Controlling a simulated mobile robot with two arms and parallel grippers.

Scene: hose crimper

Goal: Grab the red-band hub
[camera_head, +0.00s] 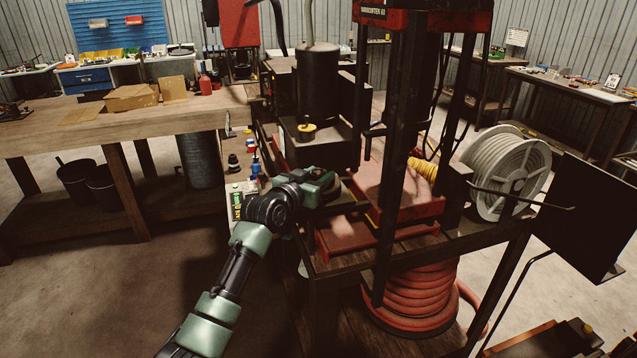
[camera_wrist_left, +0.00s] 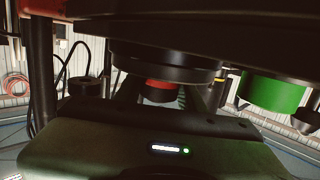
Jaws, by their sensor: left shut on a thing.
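My left gripper (camera_head: 318,187), with green fingers, reaches in from the left to the front of the machine at the table's edge. It is shut on a dark round piece. In the left wrist view a red band shows on a dark round part (camera_wrist_left: 160,91), below a wider black disc; I take it to be the red-band hub in the grip. The fingers hide much of the piece in the head view. My right gripper is not in view.
The black and red machine (camera_head: 405,130) stands close behind and right of my left gripper. A yellow-topped part (camera_head: 306,129) sits on its ledge. Small coloured parts (camera_head: 254,166) stand left of the gripper. A red hose coil (camera_head: 415,295) lies below. The floor at left is open.

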